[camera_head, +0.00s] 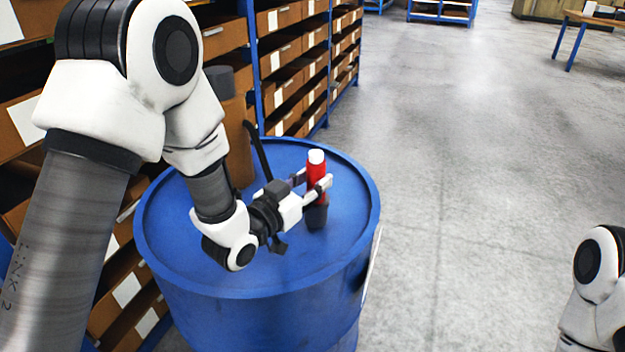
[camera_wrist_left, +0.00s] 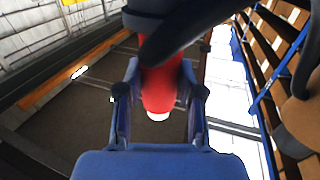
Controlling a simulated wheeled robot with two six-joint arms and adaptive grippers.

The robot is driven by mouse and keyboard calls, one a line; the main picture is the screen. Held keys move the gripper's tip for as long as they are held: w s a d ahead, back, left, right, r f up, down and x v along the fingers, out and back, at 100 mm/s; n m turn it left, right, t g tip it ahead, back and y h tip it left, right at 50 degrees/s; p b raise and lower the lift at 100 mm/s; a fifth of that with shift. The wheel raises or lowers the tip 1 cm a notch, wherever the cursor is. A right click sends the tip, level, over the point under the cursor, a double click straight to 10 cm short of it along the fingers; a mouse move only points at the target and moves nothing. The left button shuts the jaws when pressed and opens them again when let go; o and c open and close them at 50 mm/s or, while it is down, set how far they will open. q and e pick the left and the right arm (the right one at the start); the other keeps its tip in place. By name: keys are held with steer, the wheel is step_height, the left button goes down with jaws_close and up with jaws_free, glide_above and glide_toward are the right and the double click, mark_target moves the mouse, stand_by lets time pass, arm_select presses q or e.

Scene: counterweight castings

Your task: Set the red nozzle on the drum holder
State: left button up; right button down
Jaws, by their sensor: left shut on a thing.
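The red nozzle (camera_head: 316,178) has a white tip and stands upright over the blue drum (camera_head: 190,262). My left gripper (camera_head: 318,184) is shut on the nozzle's side. In the left wrist view the red nozzle (camera_wrist_left: 159,88) shows between the two fingers (camera_wrist_left: 158,95), its white tip towards the bottom of the picture. The dark drum holder (camera_head: 316,214) is directly below the nozzle, on the drum top. The nozzle's lower end meets the holder in the picture; I cannot tell whether it is seated. My right gripper is out of view.
A brown cylinder with a dark grey top (camera_head: 238,135) and a thin black rod (camera_head: 258,150) are at the drum's back left. Shelves with brown bins (camera_head: 283,60) stand behind the drum. The floor (camera_head: 470,190) to the right is clear.

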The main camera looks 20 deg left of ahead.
arm_select(q)
steer(key=o, duration=1.1)
steer(key=shift+s, duration=0.15)
steer(key=v, duration=0.7)
steer(key=shift+s, duration=0.15)
